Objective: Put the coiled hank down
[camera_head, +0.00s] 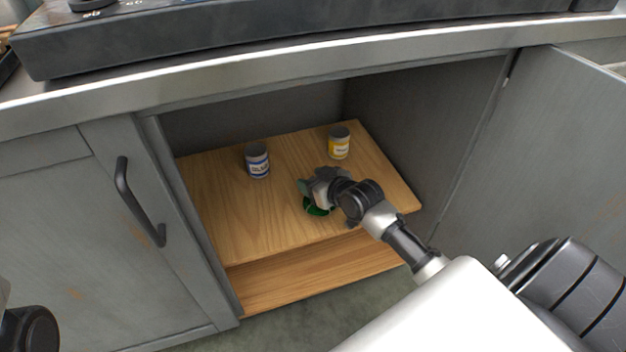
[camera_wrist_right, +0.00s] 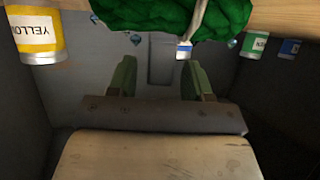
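The coiled hank is green and lies low over the wooden shelf (camera_head: 235,225), partly hidden under my right gripper in the head view (camera_head: 317,208). In the right wrist view the green hank (camera_wrist_right: 165,18) fills the top, with a pale band or strand across it. My right gripper (camera_head: 307,190) is inside the cabinet at the hank. In the wrist view its two fingers (camera_wrist_right: 156,72) stand wide apart, with nothing between them, and the hank shows just beyond their tips. Whether the hank rests fully on the shelf is hard to see.
A blue-labelled can (camera_head: 257,162) and a yellow-labelled can (camera_head: 339,143) stand on the shelf. The wrist view also shows a green-labelled can (camera_wrist_right: 255,45). The cabinet's right door (camera_head: 550,150) is open; the left door (camera_head: 75,220) is shut. The shelf's front left is bare.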

